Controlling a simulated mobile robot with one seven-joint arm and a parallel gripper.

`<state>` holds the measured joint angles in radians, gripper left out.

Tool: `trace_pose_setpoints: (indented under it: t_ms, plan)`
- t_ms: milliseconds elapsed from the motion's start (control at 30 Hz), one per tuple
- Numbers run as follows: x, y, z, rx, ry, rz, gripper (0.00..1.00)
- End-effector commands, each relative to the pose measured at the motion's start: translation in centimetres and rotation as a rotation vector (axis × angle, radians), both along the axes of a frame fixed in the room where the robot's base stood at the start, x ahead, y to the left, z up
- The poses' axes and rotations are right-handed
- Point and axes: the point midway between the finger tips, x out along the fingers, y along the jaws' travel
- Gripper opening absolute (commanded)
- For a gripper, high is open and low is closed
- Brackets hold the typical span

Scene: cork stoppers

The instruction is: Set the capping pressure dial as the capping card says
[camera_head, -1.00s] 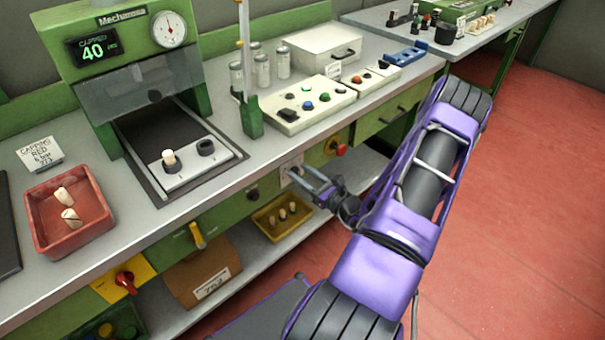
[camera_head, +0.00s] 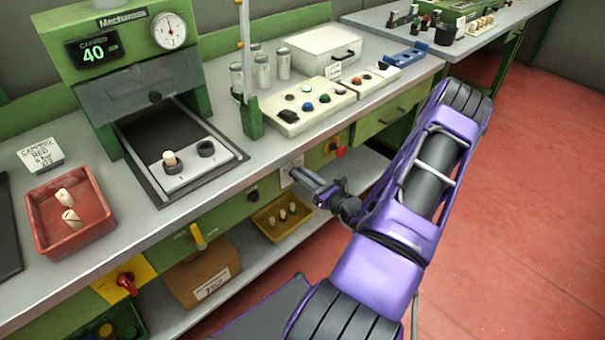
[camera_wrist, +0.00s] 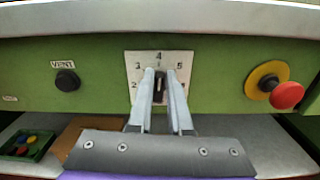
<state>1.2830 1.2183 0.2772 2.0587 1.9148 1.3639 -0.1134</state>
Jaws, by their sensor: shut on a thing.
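The pressure dial is a white plate (camera_wrist: 133,58) on the green bench front, numbered around a dark knob (camera_wrist: 160,86). The figures 2 to 5 show, with 4 at the top; my fingers hide the lower right. The knob seems to stand upright, roughly towards 4. My gripper (camera_wrist: 160,92) is shut on the knob, one finger on each side. In the head view my gripper (camera_head: 298,174) is at the dial plate (camera_head: 286,170). The capping card (camera_head: 40,154) stands at the left; it reads "CAPPING RED", then a line like "6 bar", small and blurred.
A black VENT knob (camera_wrist: 67,80) is left of the dial, and a red button on a yellow collar (camera_wrist: 287,95) is right. The capping machine (camera_head: 115,60) displays 40. A red tray (camera_head: 70,225) holds corks. A yellow tray (camera_head: 270,222) sits on the shelf below.

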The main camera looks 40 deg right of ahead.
Motion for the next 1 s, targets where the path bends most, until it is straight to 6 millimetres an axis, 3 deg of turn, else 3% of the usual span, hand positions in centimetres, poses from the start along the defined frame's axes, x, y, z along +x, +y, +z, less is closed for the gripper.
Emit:
trace_pose_setpoints:
  t_ms: [1000]
  plan:
    - [0.0,-1.4,-0.9,0.914,0.074,-0.001,0.00]
